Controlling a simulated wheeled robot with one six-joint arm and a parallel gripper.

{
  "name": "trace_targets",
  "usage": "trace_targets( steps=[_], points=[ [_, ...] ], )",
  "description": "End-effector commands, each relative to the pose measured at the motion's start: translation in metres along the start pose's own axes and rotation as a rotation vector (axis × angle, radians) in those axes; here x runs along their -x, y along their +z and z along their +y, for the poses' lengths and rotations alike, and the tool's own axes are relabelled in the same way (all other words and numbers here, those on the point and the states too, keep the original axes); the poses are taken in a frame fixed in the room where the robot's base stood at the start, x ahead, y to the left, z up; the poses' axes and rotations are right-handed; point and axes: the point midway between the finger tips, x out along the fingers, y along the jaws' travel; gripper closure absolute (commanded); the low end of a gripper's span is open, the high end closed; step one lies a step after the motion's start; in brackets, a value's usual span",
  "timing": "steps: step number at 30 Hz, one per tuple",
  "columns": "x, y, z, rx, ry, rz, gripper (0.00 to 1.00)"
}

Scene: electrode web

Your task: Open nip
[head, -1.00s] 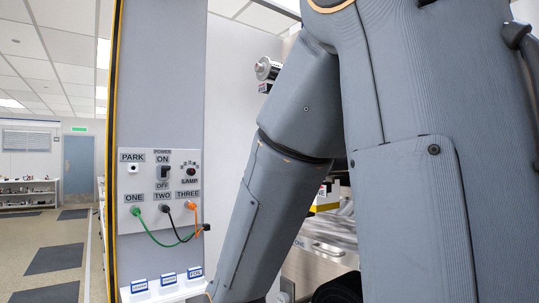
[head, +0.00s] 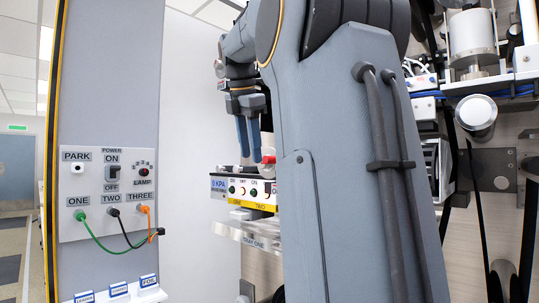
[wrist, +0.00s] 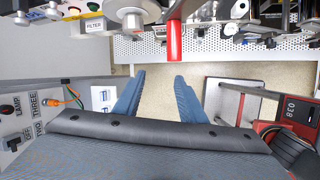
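My gripper (head: 249,150) points down in the head view, in front of the control box. In the wrist view its two blue fingers (wrist: 158,80) are spread apart with bare floor showing between them, so it is open and empty. A red rod-like handle (wrist: 174,42) sticks out just ahead of the fingertips, in line with the right finger and apart from it. A red part (head: 268,158) shows beside the fingertips in the head view; I cannot tell whether it is the same handle. Rollers (head: 474,38) show at the upper right. I cannot make out the nip itself.
A control box (head: 245,190) with a 0 KPA label and buttons sits behind the gripper. A panel (head: 112,190) with green, black and orange cables stands at left. My arm hides the middle.

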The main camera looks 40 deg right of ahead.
Motion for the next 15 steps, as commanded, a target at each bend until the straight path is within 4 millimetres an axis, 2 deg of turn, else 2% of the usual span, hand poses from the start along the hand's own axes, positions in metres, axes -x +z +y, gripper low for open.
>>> trace_targets(
  steps=[1,3,7,11,15],
  points=[
    [0.018,0.016,-0.003,0.037,0.006,-0.017,0.63],
    [0.037,0.03,-0.008,0.091,0.007,-0.033,0.63],
    [0.056,0.044,-0.015,0.149,0.004,-0.049,0.63],
    [0.052,0.047,-0.017,0.165,0.001,-0.052,0.63],
    [0.032,0.047,-0.018,0.164,0.001,-0.051,0.63]
  ],
)
